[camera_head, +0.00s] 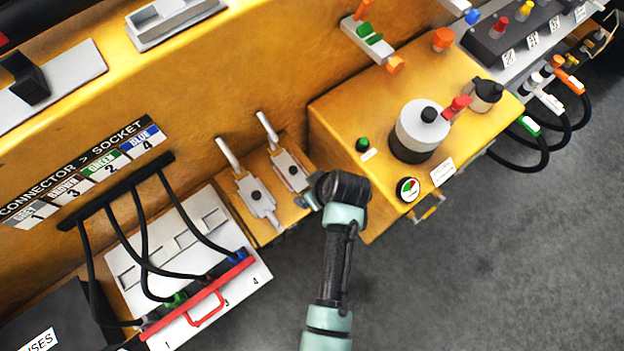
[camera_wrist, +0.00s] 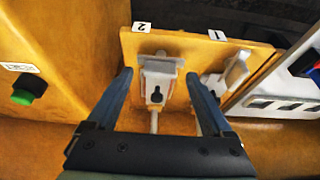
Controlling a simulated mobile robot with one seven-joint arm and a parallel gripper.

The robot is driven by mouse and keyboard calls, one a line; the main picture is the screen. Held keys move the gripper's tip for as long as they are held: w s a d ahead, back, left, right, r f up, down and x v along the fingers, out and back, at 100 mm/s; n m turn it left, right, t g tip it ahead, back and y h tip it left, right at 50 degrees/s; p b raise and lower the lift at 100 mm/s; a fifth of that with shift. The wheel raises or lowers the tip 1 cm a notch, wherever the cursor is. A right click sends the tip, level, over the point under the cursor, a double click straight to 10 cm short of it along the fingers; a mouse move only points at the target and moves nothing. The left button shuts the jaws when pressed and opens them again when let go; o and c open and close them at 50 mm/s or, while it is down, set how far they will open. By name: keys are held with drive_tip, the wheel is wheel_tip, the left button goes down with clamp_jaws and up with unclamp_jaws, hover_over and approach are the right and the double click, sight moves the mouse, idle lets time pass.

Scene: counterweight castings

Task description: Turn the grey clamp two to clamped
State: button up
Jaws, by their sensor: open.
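Grey clamp two (camera_wrist: 157,82) is mounted on a yellow plate beside the label 2 in the wrist view. Its pale lever (camera_wrist: 154,122) points toward the bottom of that view. In the head view clamp two (camera_head: 291,171) is the right one of a pair, its lever (camera_head: 267,129) sticking up and back. My gripper (camera_wrist: 160,88) is open, with one blue-grey finger on each side of clamp two and its lever. I see no finger closed on it. In the head view my gripper (camera_head: 309,199) is beside the clamp's front edge, its fingers mostly hidden by the wrist.
Clamp one (camera_wrist: 232,72) stands right of clamp two in the wrist view, close to the right finger. A yellow box with a green button (camera_head: 362,144) adjoins the clamps. A white socket panel with a red handle (camera_head: 207,304) and black cables is on the other side.

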drive_tip(key=shift+w+a+f, duration=0.15)
drive_tip(key=shift+w+f, duration=0.05)
drive_tip(key=shift+f, duration=0.25)
clamp_jaws()
